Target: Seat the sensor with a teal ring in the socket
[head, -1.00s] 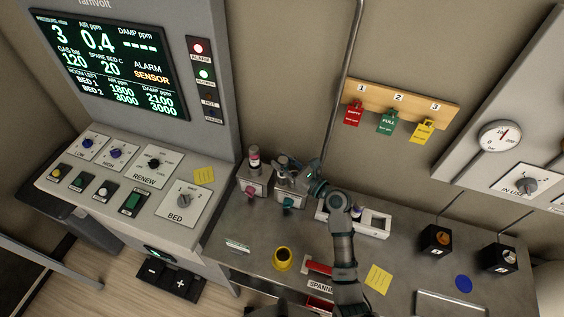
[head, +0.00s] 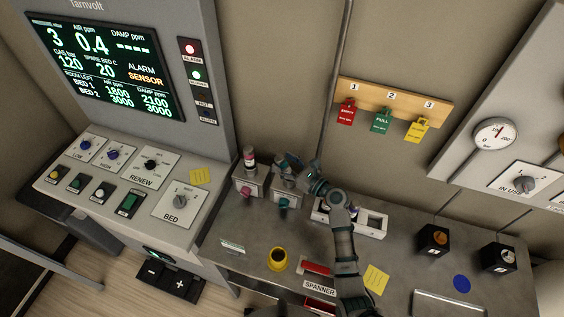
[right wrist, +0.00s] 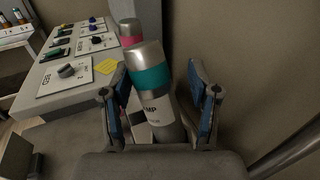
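The sensor with the teal ring (right wrist: 152,78) has a silver cap and a white label ending in "MP". In the right wrist view it stands between my right gripper's (right wrist: 163,95) blue-padded fingers, leaning slightly in the picture. The fingers are apart, with a gap showing beside the sensor. In the head view my right gripper (head: 293,164) is at the top of the socket block with the teal knob (head: 284,188) and partly covers the sensor. The sensor's lower end is hidden, so I cannot tell how deep it sits. My left gripper is not in view.
A pink-ringed sensor (head: 249,160) stands in the adjoining block on the left. A white holder (head: 373,226) lies right of the blocks, partly behind my arm. A yellow cup (head: 278,259) and a red spanner tray (head: 318,269) are nearer. The monitor shows "ALARM SENSOR".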

